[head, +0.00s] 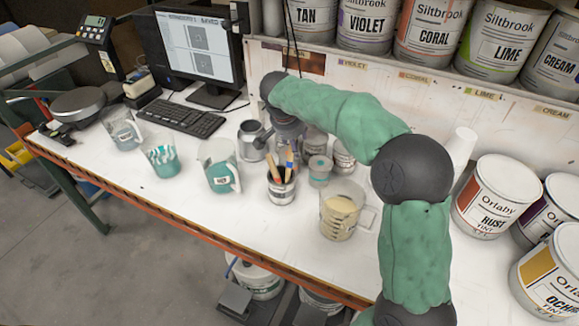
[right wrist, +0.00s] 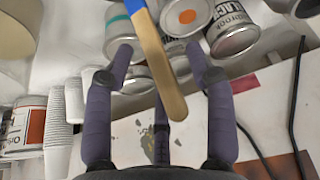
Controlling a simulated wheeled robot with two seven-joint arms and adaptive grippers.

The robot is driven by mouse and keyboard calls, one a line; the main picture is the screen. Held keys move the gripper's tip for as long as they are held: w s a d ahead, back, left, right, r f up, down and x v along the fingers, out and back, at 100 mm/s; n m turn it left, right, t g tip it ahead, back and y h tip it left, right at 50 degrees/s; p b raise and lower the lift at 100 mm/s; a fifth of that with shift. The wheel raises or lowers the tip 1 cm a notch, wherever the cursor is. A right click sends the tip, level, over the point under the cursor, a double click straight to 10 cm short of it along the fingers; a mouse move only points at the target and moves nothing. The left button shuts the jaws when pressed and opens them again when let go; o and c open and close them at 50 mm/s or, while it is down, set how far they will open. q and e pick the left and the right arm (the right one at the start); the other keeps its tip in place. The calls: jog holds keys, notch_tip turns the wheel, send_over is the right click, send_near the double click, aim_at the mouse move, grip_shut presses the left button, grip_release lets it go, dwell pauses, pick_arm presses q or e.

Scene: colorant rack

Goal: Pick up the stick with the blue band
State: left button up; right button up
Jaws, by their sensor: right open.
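A cup of wooden sticks (head: 281,193) stands on the white bench in the head view. The stick with the blue band (head: 290,162) leans upright in it, beside other sticks. In the right wrist view a wooden stick with a blue part (right wrist: 160,62) runs between the fingers of my right gripper (right wrist: 158,52), with space on both sides. My right gripper is open and holds nothing. My left gripper is in neither view.
A beaker of beige liquid (head: 340,215) stands right of the cup and a pitcher (head: 219,168) left of it. A metal can (head: 252,140) and small tins (head: 320,172) are close behind. Large paint cans (head: 492,197) stand at right. The bench front is clear.

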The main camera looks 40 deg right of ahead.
jog(key=shift+r, duration=0.1)
jog(key=c, duration=1)
jog(key=shift+o, duration=0.2)
jog(key=shift+r, duration=0.1)
